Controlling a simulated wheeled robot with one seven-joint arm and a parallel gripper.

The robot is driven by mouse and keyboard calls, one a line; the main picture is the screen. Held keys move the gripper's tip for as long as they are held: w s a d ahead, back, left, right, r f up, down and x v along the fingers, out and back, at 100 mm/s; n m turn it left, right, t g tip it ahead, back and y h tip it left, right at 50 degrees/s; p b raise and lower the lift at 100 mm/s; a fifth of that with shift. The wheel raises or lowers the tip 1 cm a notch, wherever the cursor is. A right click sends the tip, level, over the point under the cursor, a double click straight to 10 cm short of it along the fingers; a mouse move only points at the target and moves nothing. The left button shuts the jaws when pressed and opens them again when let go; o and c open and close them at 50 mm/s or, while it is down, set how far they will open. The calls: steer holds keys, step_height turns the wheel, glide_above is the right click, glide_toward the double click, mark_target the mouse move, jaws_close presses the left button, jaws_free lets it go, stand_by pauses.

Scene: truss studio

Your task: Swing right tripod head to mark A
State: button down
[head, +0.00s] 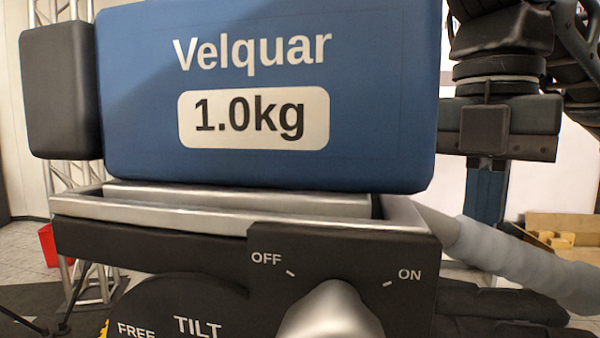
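The tripod head (190,260) fills the lower middle of the head view, very close. It bears a blue block (270,70) marked "Velquar 1.0kg". Its pan handle (530,265), with a grey ribbed grip, slopes down to the right. My gripper (487,205) points down at the right. The handle crosses in front of its lower part, so I cannot tell whether the fingers touch or straddle it, or how far apart they are. Mark A does not show. Whether this is the right tripod head cannot be told from this view.
A dark block (60,90) adjoins the blue one at left. Behind stand a metal truss (80,250), a red object (48,245) and a wooden box (565,230).

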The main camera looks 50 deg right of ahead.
step_height(320, 180, up, 6)
steer(key=p, duration=0.6)
steer(key=shift+r, duration=0.2)
stand_by(0.5)
